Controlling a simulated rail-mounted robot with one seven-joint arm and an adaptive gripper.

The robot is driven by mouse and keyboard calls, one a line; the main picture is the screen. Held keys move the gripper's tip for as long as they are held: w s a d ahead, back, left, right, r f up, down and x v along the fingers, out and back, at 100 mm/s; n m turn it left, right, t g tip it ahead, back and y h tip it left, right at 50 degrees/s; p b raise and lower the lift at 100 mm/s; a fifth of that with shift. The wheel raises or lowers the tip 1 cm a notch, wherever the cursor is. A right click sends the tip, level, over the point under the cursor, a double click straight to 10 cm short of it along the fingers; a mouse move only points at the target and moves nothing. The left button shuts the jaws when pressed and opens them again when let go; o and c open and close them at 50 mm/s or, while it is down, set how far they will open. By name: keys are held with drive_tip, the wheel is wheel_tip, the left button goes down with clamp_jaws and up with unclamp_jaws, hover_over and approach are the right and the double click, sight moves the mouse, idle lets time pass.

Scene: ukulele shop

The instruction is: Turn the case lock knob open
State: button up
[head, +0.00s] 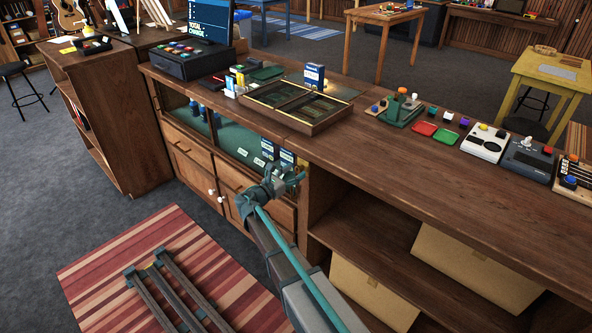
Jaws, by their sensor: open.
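The glass-fronted display case (234,143) is built into the front of the wooden counter, with small blue and white boxes (287,157) and cards inside. My gripper (297,179) is open and empty, in front of the case's right end, close to the wooden frame there. I cannot make out a lock knob on the case; the gripper and arm cover part of its lower right. From this angle I cannot tell whether the gripper touches the counter front.
On the counter top stand a compartmented tray (338,122), a blue box (314,77), a cash register (187,62) and several pedals (484,143). Open shelves with cardboard boxes (462,262) lie right of the gripper. A striped rug (90,272) covers the floor at lower left.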

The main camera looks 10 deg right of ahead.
drive_tip(key=shift+x, duration=0.8)
drive_tip(key=shift+s, duration=0.1)
drive_tip(key=shift+c, duration=0.3)
clamp_jaws()
